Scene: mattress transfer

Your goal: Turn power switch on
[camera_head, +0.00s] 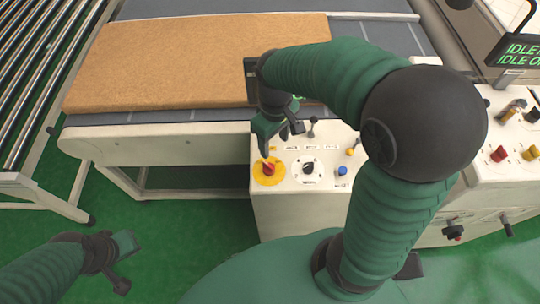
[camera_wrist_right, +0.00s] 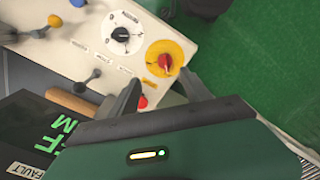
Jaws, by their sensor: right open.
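A control panel (camera_head: 300,205) stands in front of me. On it a red knob (camera_head: 268,169) sits on a yellow disc, and a black rotary knob (camera_head: 308,168) on a white dial is to its right. I cannot read which one is labelled power. My right gripper (camera_head: 280,142) is open and empty just above the red knob. In the right wrist view the red knob (camera_wrist_right: 166,61) lies just ahead of the open fingertips (camera_wrist_right: 163,82), apart from them; the black knob (camera_wrist_right: 121,34) is further left. My left gripper (camera_head: 124,264) is open and empty at lower left, away from the panel.
A blue button (camera_head: 342,171), a yellow lever (camera_head: 351,151) and a dark lever (camera_head: 312,128) share the panel. A brown mattress (camera_head: 190,62) lies on the conveyor behind. A display (camera_head: 518,50) reads IDLE. Another panel with red and yellow knobs is at right.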

